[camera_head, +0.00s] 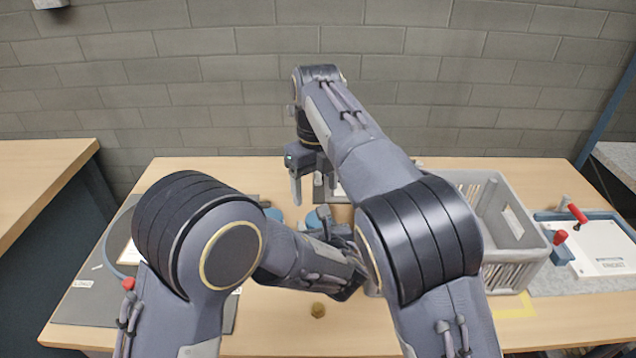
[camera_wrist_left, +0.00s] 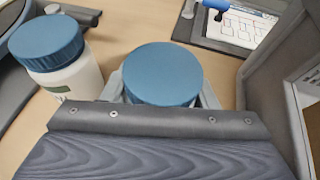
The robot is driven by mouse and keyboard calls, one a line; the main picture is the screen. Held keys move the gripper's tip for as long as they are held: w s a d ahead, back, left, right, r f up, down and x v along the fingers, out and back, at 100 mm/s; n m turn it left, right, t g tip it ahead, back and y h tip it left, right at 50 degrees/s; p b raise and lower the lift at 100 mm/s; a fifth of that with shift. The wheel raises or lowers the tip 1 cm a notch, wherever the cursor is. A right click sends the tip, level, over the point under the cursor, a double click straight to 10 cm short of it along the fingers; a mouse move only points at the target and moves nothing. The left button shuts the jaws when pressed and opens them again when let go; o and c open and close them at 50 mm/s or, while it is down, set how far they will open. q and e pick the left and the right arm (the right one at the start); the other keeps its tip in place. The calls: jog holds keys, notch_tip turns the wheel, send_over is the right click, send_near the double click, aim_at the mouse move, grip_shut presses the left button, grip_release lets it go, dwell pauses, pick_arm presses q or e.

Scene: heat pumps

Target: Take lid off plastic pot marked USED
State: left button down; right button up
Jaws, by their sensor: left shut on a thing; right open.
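A pot with a round blue lid (camera_wrist_left: 163,74) stands between the fingers of my left gripper (camera_wrist_left: 161,92) in the left wrist view. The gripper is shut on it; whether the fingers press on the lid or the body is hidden. A second white pot with a blue lid (camera_wrist_left: 48,48) stands to its left, with a green label that I cannot read. In the head view, one blue lid (camera_head: 316,219) shows beside my left gripper (camera_head: 338,226) and another (camera_head: 273,214) farther left. My right gripper (camera_head: 312,186) is open and empty above the back of the table.
A grey crate (camera_head: 535,262) stands right of my arms. Beyond it is a white board with red-handled clamps (camera_head: 600,245). A dark mat (camera_head: 95,300) lies at left. A small brown object (camera_head: 318,310) lies on the clear wooden front area.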

jog(key=shift+s+d+r+m, duration=0.1)
jog(key=shift+d+r+m, duration=0.1)
jog(key=shift+m, duration=0.8)
jog(key=shift+f, duration=0.2)
notch_tip(320, 180, down, 8)
jog(key=shift+r, duration=0.25)
jog(key=c, duration=1)
jog(key=o, duration=1.1)
notch_tip(320, 180, up, 8)
jog(key=shift+f, duration=0.1)
jog(key=shift+c, duration=0.5)
jog(key=shift+f, duration=3.95)
